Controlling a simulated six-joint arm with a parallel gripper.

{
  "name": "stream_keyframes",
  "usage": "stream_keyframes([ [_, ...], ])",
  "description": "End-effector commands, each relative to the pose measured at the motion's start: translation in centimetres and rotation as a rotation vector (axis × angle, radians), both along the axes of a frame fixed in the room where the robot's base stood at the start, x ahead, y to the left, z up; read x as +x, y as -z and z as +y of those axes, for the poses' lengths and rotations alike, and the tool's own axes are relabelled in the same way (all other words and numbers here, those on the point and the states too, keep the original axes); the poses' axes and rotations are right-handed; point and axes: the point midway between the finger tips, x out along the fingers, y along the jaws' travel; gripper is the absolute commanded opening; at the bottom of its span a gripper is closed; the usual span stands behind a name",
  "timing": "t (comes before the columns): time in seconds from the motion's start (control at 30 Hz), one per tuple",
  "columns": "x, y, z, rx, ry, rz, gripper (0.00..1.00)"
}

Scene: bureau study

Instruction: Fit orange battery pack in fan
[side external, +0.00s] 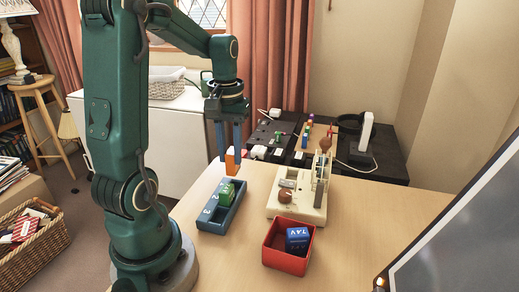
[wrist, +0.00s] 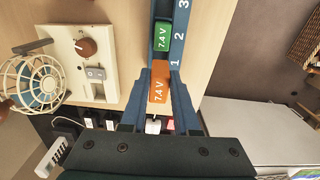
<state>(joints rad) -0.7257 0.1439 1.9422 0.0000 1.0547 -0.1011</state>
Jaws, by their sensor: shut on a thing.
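My gripper (side external: 230,158) is shut on the orange battery pack (side external: 233,161), which is upright and appears raised just above the far end of the blue rack (side external: 209,222). In the wrist view the orange pack (wrist: 159,82), marked 7.4 V, sits between the two blue fingers. The rack has numbers 1, 2 and 3; a green pack (side external: 227,194) sits in it beside number 2. The fan (side external: 300,200) has a cream base with a brown knob, right of the rack; its wire cage (wrist: 31,82) shows in the wrist view. The fan's battery opening cannot be made out.
A red bin (side external: 276,258) with a blue pack (side external: 297,239) stands at the table's front, near the fan. A dark bench (side external: 380,164) with chargers, cables and small items lies behind the table. A dark screen (side external: 460,245) fills the right foreground. The table (side external: 370,225) right of the fan is clear.

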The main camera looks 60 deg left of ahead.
Motion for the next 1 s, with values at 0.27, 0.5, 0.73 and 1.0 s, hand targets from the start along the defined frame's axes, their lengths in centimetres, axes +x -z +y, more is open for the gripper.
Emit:
stream_keyframes([
  [0.27, 0.1, -3.4, 0.1, 0.002, -0.04, -0.003, 0.0],
  [0.5, 3.0, -5.1, 1.3, 0.0, -0.117, 0.0, 0.0],
  [0.73, 7.9, -5.1, 1.4, -0.002, -0.139, 0.003, 0.0],
  [1.0, 13.2, -3.2, -0.6, -0.002, -0.098, 0.005, 0.0],
])
